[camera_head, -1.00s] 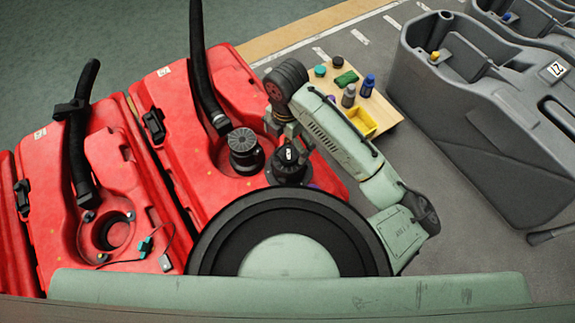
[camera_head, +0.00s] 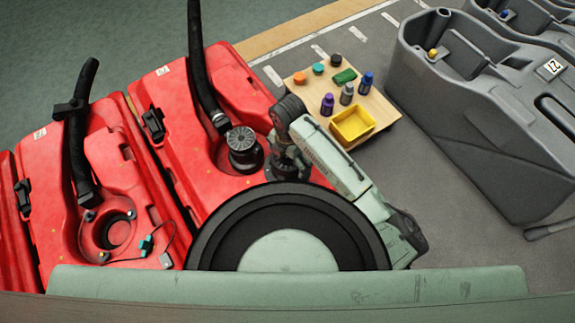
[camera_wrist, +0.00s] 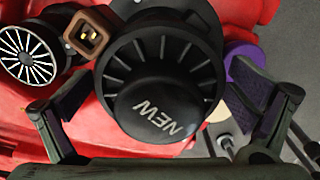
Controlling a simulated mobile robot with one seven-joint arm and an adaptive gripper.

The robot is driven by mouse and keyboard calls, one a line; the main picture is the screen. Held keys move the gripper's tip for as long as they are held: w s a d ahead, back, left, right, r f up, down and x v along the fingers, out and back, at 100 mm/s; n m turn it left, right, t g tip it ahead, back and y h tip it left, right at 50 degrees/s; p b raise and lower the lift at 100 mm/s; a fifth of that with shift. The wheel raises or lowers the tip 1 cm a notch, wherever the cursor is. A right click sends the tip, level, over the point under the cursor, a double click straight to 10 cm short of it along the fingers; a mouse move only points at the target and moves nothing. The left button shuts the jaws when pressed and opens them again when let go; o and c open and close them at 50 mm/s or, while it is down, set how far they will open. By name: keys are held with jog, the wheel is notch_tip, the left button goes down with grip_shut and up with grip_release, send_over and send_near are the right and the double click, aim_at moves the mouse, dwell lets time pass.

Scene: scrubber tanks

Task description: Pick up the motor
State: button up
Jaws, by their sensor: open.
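A black motor (camera_wrist: 165,85) marked "NEW" fills the middle of the wrist view, with a brown connector (camera_wrist: 90,33) at its upper left. My gripper (camera_wrist: 145,95) is open, with one finger on each side of the motor's domed end and visible gaps to both. In the head view, this motor (camera_head: 290,171) is partly hidden by my wrist, on the red tank's top. A second motor (camera_head: 244,150) with a finned silver top stands just left of it; it also shows in the wrist view (camera_wrist: 27,57).
The red tank (camera_head: 170,110) has a black hose (camera_head: 204,75). Another red tank (camera_head: 70,200) with an open round recess is at left. A wooden board (camera_head: 385,115) with bottles, caps and a yellow bin (camera_head: 352,125) lies right of my arm. A grey tank (camera_head: 480,110) stands further right.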

jog(key=c, duration=1.9)
jog(key=shift+r, duration=0.1)
jog(key=shift+c, duration=0.2)
jog(key=shift+r, duration=0.1)
